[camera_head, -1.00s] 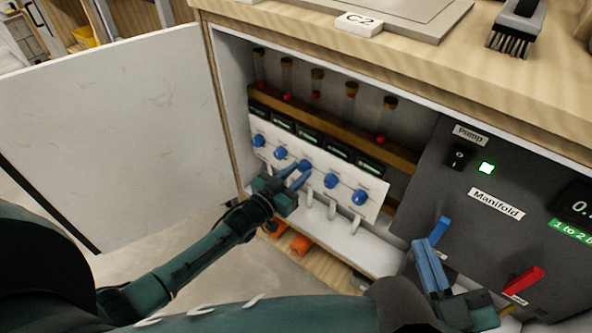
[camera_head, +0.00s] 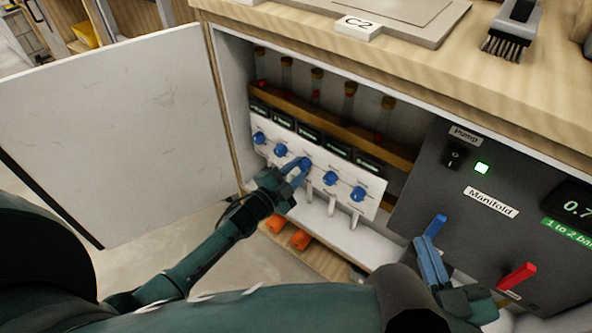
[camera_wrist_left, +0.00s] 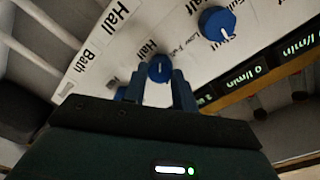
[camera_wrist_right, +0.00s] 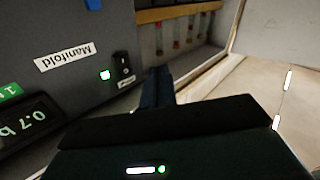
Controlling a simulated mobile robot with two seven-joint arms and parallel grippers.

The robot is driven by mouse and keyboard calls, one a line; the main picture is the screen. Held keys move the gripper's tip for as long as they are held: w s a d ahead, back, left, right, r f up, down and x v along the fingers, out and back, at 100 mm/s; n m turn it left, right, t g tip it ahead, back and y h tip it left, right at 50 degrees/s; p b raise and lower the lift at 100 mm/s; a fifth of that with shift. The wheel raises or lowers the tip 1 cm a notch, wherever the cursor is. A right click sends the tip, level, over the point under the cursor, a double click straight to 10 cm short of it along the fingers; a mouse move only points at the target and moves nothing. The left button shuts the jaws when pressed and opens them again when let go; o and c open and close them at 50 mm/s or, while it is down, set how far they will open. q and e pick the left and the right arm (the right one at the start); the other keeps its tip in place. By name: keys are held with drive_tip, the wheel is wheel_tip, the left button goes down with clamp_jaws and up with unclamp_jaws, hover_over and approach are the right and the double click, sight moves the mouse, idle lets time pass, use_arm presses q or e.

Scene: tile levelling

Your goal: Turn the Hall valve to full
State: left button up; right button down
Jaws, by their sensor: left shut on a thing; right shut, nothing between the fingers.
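The white valve panel (camera_head: 258,155) inside the open cabinet carries a row of blue knobs. My left gripper (camera_head: 300,170) is shut on the middle knob. In the left wrist view this blue knob (camera_wrist_left: 160,68) sits between my left fingers (camera_wrist_left: 157,88), its white pointer mark visible, with a small "Hall" label beside it. Another blue knob (camera_wrist_left: 215,22) is further right with its own pointer. The small flow displays (camera_wrist_left: 250,78) read about 0 l/min where legible. My right gripper (camera_head: 428,258) is shut and empty, close to the blue lever (camera_head: 437,226) on the manifold box.
The dark manifold box (camera_head: 440,190) has a pump switch (camera_head: 456,157), a lit green lamp (camera_head: 482,168), a red lever (camera_head: 517,276) and a pressure display (camera_head: 577,208) reading 0.7. Glass tubes with red floats stand on a wooden rail (camera_head: 330,130). The open door (camera_head: 110,130) is left.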

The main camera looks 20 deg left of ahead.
use_arm(q)
drive_tip(key=m, duration=0.2)
drive_tip(key=shift+m, duration=0.4)
drive_tip(key=m+b, duration=0.1)
drive_tip(key=m, duration=0.2)
drive_tip(key=shift+y, duration=0.3)
drive_tip(key=shift+m, duration=0.8)
drive_tip(key=shift+m+b, duration=0.45)
drive_tip(key=shift+m, duration=0.15)
use_arm(e)
drive_tip(key=shift+s+a+f+n+t+y, duration=0.25)
drive_tip(key=shift+a+n+y, duration=0.2)
drive_tip(key=shift+y, duration=0.25)
drive_tip(key=shift+w+r, duration=0.1)
drive_tip(key=shift+r, duration=0.25)
use_arm(q)
drive_tip(key=o, duration=1)
drive_tip(key=shift+c, duration=0.2)
use_arm(e)
drive_tip(key=shift+f, duration=0.2)
use_arm(q)
drive_tip(key=shift+s, duration=0.1)
